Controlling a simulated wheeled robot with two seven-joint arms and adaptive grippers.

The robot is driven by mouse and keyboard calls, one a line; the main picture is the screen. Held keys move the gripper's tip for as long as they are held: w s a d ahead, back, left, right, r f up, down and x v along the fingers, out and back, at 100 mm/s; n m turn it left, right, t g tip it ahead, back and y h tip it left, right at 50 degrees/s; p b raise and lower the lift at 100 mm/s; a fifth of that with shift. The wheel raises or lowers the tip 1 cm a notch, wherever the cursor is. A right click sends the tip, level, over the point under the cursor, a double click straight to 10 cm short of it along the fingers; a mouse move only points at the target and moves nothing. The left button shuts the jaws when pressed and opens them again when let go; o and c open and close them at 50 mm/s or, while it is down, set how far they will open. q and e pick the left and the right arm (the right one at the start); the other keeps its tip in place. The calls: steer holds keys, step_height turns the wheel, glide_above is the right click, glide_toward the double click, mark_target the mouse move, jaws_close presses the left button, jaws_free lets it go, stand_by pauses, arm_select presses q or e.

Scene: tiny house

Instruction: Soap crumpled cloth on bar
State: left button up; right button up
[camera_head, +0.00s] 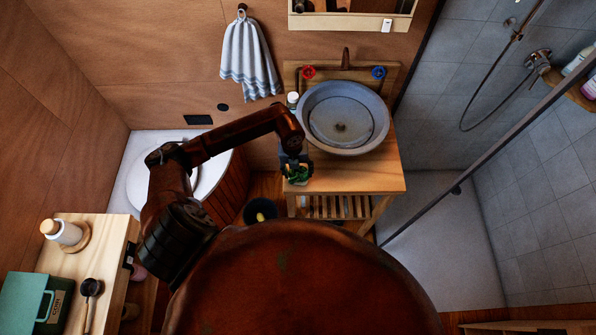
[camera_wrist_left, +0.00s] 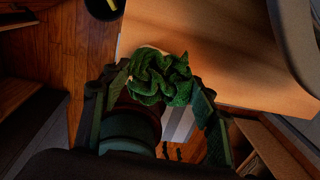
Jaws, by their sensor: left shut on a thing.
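A crumpled green cloth (camera_wrist_left: 160,78) sits between the fingers of my left gripper (camera_wrist_left: 158,100), which is shut on it. In the head view the cloth (camera_head: 297,176) shows as a small green patch under my left gripper (camera_head: 296,170), at the left front of the wooden washstand top (camera_head: 365,178). In the wrist view a small pale edge shows just beyond the cloth, against the wood; I cannot tell whether it is the soap bar. I cannot tell whether the cloth touches the top. My right gripper is not in view.
A round grey basin (camera_head: 345,118) stands on the washstand, with a small white bottle (camera_head: 293,99) to its left. The wood right of my gripper is clear. A striped towel (camera_head: 248,58) hangs on the wall. A dark bin (camera_head: 259,213) stands on the floor.

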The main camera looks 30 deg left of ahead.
mark_target(298, 172)
arm_select(q)
steer(key=shift+f, duration=0.35)
stand_by(0.4)
steer(key=shift+f+b, duration=0.15)
steer(key=shift+b, duration=0.15)
steer(key=shift+s+f, duration=0.1)
stand_by(0.8)
step_height(298, 172, up, 2)
steer(key=shift+r+p, duration=0.1)
steer(key=shift+p, duration=0.65)
steer(key=shift+r+p, duration=1.7)
steer(key=shift+r, duration=0.8)
